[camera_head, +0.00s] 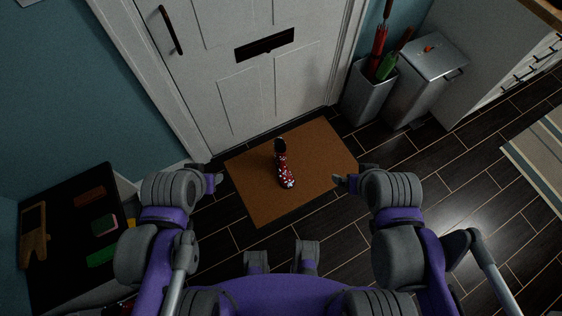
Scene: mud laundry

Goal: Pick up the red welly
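The red welly (282,165) stands on the brown doormat (253,205) in front of the white door. It is red with white spots and a dark opening, and its toe points toward me. My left gripper (216,181) is at the left edge of the mat, apart from the welly. My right gripper (340,181) is over the right part of the mat, also apart from it. Both are small and dark here, and I cannot make out their finger gaps. Neither touches the welly.
A white door (222,65) stands behind the mat. A grey umbrella holder (366,97) and a metal bin (421,78) stand at the right. A dark table (62,245) with small items is at the left. A striped rug (540,150) lies far right. Floor around the mat is clear.

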